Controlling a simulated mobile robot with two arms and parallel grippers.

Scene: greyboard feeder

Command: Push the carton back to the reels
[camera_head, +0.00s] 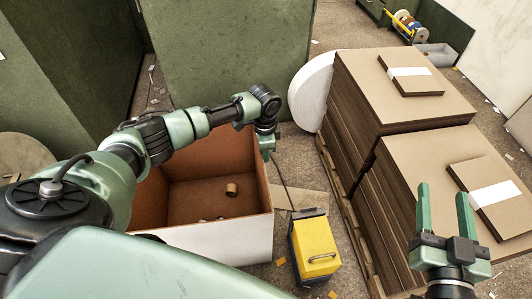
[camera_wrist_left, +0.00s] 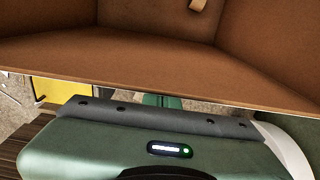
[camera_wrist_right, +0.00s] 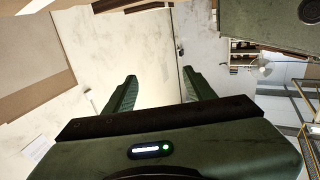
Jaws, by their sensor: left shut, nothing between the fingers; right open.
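The open carton (camera_head: 215,243), brown inside and white outside, stands on the floor left of the centre in the head view. A few small brown bits lie in it. Its brown inside also fills the top of the left wrist view (camera_wrist_left: 165,55). My left gripper (camera_head: 268,150) is shut and empty, pointing down at the carton's far right corner. Its fingers (camera_wrist_left: 160,100) are partly hidden behind the rim, and I cannot tell whether they touch it. A large white reel (camera_head: 312,92) stands beyond that corner. My right gripper (camera_head: 447,208) is open and empty near the board stacks.
Two tall stacks of brown board (camera_head: 405,82) stand on a pallet at the right. A yellow and black box (camera_head: 315,245) stands right of the carton. Green panels (camera_head: 226,55) rise behind it. Small coloured reels (camera_head: 410,25) sit on a rack far back. Scraps litter the floor.

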